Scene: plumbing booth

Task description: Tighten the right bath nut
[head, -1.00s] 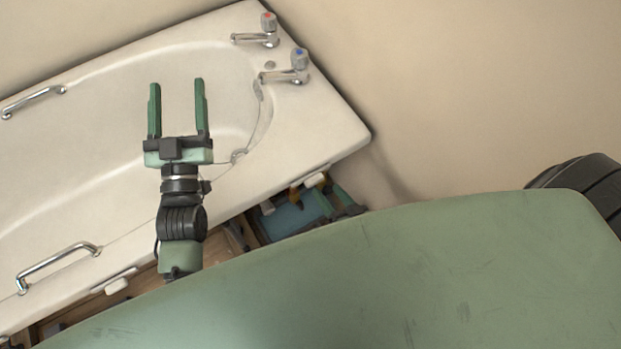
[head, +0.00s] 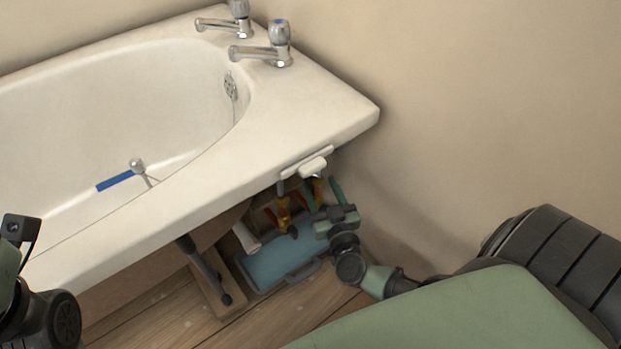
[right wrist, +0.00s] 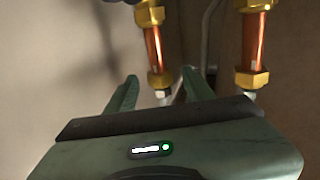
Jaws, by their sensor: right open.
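My right gripper (head: 323,188) is under the tap end of the bath (head: 330,112), its fingers pointing up. The left pipe (right wrist: 153,48) has a lower nut (right wrist: 160,80), seen between the fingertips. Only part of my left arm shows at the left edge; its fingers are out of frame.
A blue-handled tool (head: 115,181) lies in the bath. Two taps (head: 279,45) stand on its rim. Below are a blue mat or tray (head: 275,262), brass fittings (head: 284,210) and a dark bath leg (head: 205,268). The wall (head: 430,150) is close on the right.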

